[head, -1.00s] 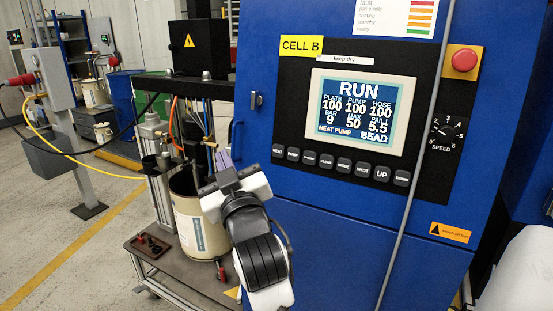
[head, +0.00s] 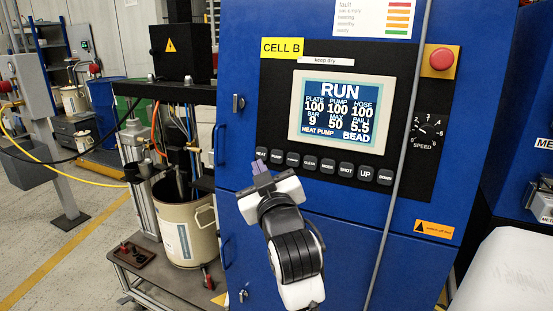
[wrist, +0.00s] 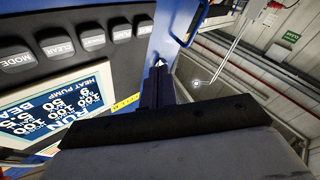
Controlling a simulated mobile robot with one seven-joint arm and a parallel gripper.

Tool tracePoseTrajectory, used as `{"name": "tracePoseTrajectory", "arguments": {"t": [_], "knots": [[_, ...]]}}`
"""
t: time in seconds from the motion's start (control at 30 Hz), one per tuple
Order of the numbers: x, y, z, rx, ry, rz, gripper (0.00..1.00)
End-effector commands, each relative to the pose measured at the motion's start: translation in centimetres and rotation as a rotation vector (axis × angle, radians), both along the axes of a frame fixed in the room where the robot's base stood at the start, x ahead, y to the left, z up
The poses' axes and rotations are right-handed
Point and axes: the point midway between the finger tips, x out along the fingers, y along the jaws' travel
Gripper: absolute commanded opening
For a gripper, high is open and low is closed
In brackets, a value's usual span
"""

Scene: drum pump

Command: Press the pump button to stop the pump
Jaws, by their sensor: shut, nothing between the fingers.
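The PUMP button (head: 277,156) is the second dark key from the left in the row under the screen. It also shows in the wrist view (wrist: 121,31). The screen (head: 341,108) reads RUN, with PUMP 100. My gripper (head: 262,168) is shut and empty, its purple fingertips just below the HEAT button (head: 261,153), left of and below PUMP. In the wrist view the fingertips (wrist: 160,68) point past the panel's edge beside the HEAT button (wrist: 144,28). No contact with any button shows; the exact gap is unclear.
More keys, such as MODE (head: 327,167), continue to the right. A grey cable (head: 403,150) hangs down the cabinet front. A red stop button (head: 441,60) and a speed dial (head: 430,128) sit at right. A cabinet handle (head: 221,147) and the drum (head: 187,229) are at left.

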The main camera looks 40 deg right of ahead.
Motion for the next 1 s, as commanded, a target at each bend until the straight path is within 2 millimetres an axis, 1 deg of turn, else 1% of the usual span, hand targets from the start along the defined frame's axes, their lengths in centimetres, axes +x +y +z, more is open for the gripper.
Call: {"name": "tracePoseTrajectory", "arguments": {"t": [0.03,0.2,0.4,0.6,1.0], "knots": [[0.3,-0.8,-0.2,0.0,0.002,-0.002,0.0],[1.2,-2.9,-0.7,0.001,0.001,-0.002,0.0],[1.9,-4.6,-1.0,0.001,0.0,0.001,0.0],[2.2,-5.2,-1.0,-0.001,-0.001,0.002,0.0],[2.2,-5.2,-1.0,0.0,0.0,0.001,0.0]]}}
